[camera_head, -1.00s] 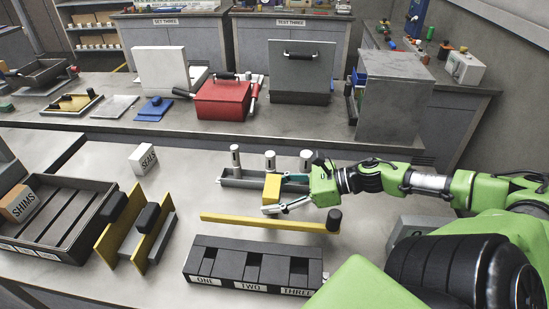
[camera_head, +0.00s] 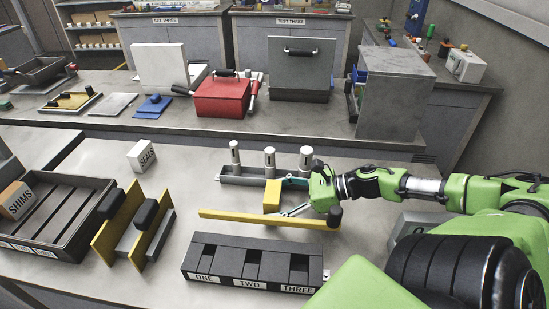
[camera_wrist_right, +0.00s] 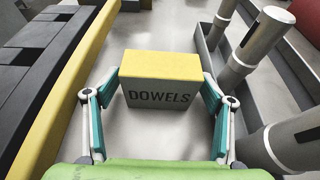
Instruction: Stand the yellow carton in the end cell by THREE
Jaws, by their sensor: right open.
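The yellow carton (camera_head: 271,196) is behind the yellow bar in the head view. In the right wrist view the carton (camera_wrist_right: 160,66) has a yellow top and a grey face reading DOWELS. My right gripper (camera_wrist_right: 162,84) is open, one finger at each side of that face; small contact gaps are hard to judge. In the head view the right gripper (camera_head: 288,197) comes in from the right of the carton. The dark block (camera_head: 228,246) with cells labelled ONE, TWO and THREE is at the front; THREE is its right end. Its cells look empty. My left gripper is out of view.
A long yellow bar (camera_head: 250,217) with a black knob lies between carton and block. A grey rack (camera_head: 240,180) with three upright cylinders stands behind the carton. A SEALS box (camera_head: 141,157) and a slotted tray (camera_head: 95,195) holding a SHIMS box (camera_head: 17,201) are at left.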

